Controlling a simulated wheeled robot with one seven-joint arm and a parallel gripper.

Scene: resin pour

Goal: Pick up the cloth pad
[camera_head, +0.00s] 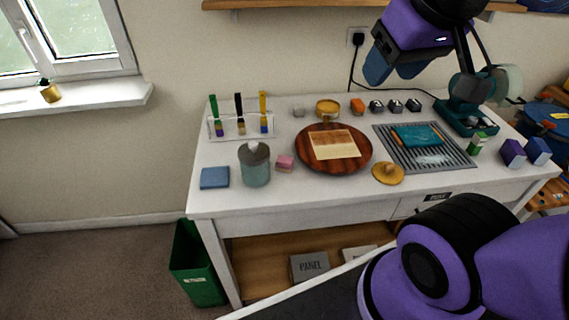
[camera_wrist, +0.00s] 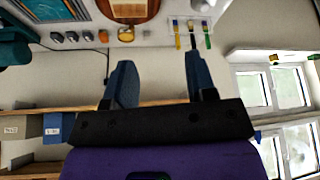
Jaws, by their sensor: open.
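My gripper (camera_head: 394,76) is raised above the back right of the table, far from the pad. In the wrist view my gripper (camera_wrist: 159,65) has its two blue fingers apart with nothing between them.
On the white table (camera_head: 225,200) stand a brush rack (camera_head: 240,129), a pink block (camera_head: 285,163), a round wooden board (camera_head: 362,153), a yellow knob-topped disc (camera_head: 388,174) and a grey ribbed tray (camera_head: 452,157). A green bin (camera_head: 197,265) stands below left. Left of the pad is open floor.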

